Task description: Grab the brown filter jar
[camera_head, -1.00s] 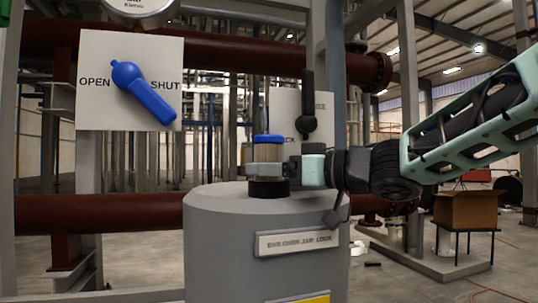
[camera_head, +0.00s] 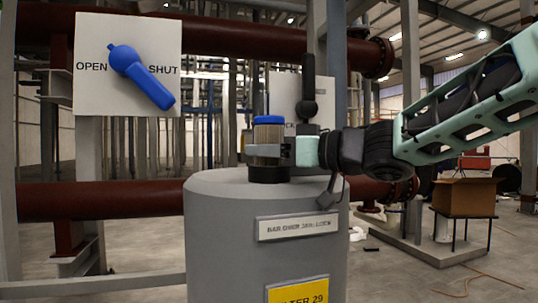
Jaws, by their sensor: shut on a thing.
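The filter jar (camera_head: 268,133) has a blue cap, a brownish see-through body and a dark base. It stands upright at the top of the grey filter housing (camera_head: 210,230). My gripper (camera_head: 272,152) reaches in from the right and is shut around the jar's middle. Its fingers hide part of the body. I cannot tell whether the jar's dark base still touches the housing top.
A white panel with a blue lever (camera_head: 140,76) marked OPEN and SHUT is at upper left. A black lever (camera_head: 308,88) on another panel stands just behind the jar. Dark red pipes (camera_head: 100,196) run behind. A brown box (camera_head: 466,196) is at right.

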